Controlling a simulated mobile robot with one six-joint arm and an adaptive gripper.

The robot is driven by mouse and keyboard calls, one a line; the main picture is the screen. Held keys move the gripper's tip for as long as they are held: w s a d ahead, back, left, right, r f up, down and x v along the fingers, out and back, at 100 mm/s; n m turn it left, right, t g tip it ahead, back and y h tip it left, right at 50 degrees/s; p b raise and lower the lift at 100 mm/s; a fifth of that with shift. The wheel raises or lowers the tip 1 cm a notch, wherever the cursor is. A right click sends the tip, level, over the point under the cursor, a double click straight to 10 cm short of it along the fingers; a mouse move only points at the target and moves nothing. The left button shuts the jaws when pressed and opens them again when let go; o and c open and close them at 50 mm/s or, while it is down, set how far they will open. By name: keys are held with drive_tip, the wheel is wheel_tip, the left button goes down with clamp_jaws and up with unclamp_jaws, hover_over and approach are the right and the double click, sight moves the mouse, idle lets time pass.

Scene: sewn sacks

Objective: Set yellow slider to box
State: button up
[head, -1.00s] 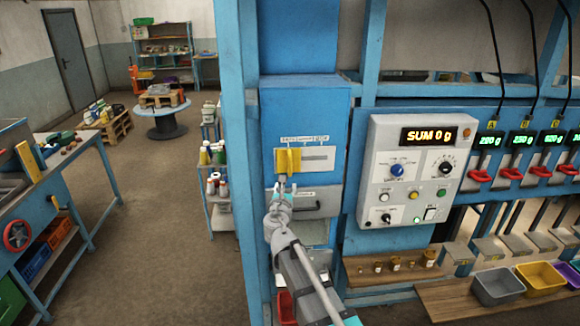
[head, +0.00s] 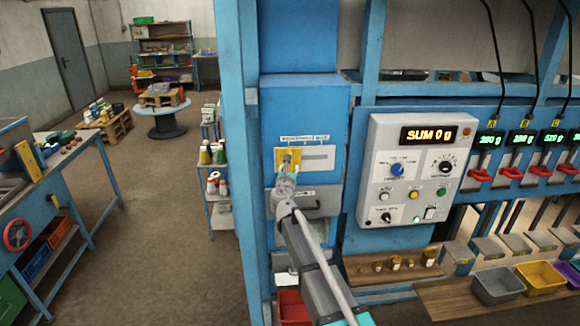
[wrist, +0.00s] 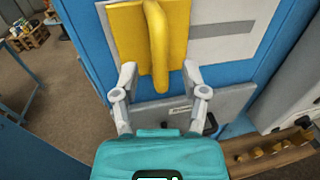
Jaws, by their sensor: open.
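The yellow slider (head: 286,160) sits at the left end of a horizontal slot in a light plate (head: 318,164) on the blue cabinet. In the wrist view the slider's yellow handle (wrist: 157,45) stands out from its yellow plate. My gripper (wrist: 159,82) is open, with one finger on each side of the handle's lower end. I cannot tell whether either finger touches it. In the head view my gripper (head: 287,172) partly covers the slider's lower part. Labels (head: 303,138) above the slot are too small to read surely.
A grey drawer (head: 315,201) with a dark handle is just below the slider plate. A control panel (head: 412,170) reading "SUM 0 g" projects at the right. A red bin (head: 293,308) is low under the cabinet. A blue post (head: 240,120) stands close left.

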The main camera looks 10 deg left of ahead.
drive_tip(key=shift+w+a, duration=0.15)
drive_tip(key=shift+w, duration=1.2)
drive_tip(key=shift+c, duration=0.2)
clamp_jaws()
